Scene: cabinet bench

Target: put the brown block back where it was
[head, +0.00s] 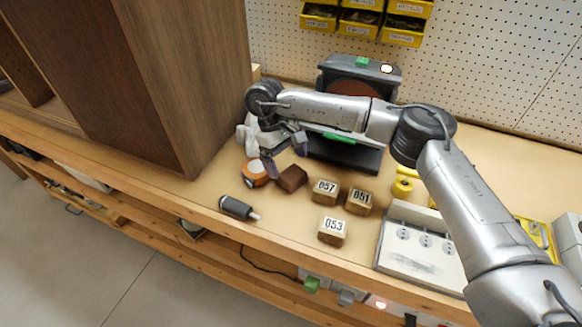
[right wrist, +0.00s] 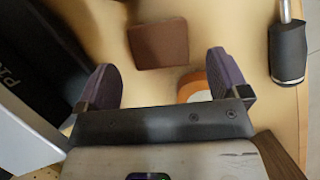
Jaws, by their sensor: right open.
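The brown block (head: 292,179) lies on the bench among the small items, left of the numbered blocks. In the right wrist view the brown block (right wrist: 159,44) sits beyond the fingertips, roughly between them and not touching either. My right gripper (head: 285,158) is just above and behind the block in the head view. In the right wrist view my right gripper (right wrist: 165,75) shows its two purple fingers spread apart with nothing held. My left gripper is not seen in either view.
Numbered blocks 057 (head: 326,192), 051 (head: 359,201) and 053 (head: 332,232) stand to the right. An orange and white round item (head: 256,173) is close on the left. A screwdriver (head: 238,208) lies near the front edge. A tall wooden cabinet (head: 190,80) stands left.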

